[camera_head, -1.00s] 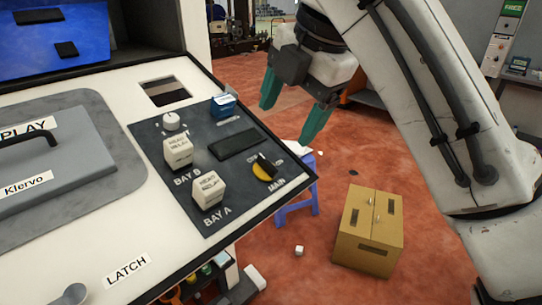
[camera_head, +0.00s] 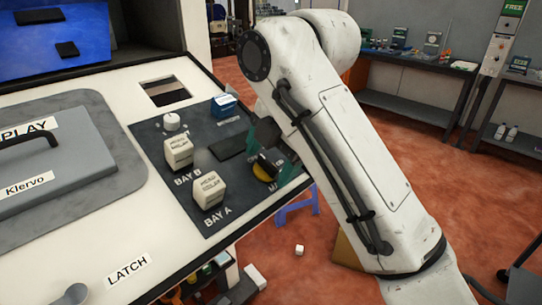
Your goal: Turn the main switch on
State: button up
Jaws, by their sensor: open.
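The main switch (camera_head: 264,168) is a yellow round dial with a black handle at the right edge of the dark control panel (camera_head: 225,227). Its "MAIN" label is mostly covered. My gripper (camera_head: 284,172) is at the switch, with a green finger showing just right of the dial and dark gripper parts above it. My arm hides much of the gripper, and I cannot tell whether a finger touches the handle. The jaws are open.
Two white relay blocks, at bay B (camera_head: 178,152) and bay A (camera_head: 209,190), stand left of the switch. A cardboard box (camera_head: 347,250) is on the floor, partly behind my arm.

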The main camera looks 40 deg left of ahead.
jog(key=c, duration=1)
jog(key=shift+c, duration=0.2)
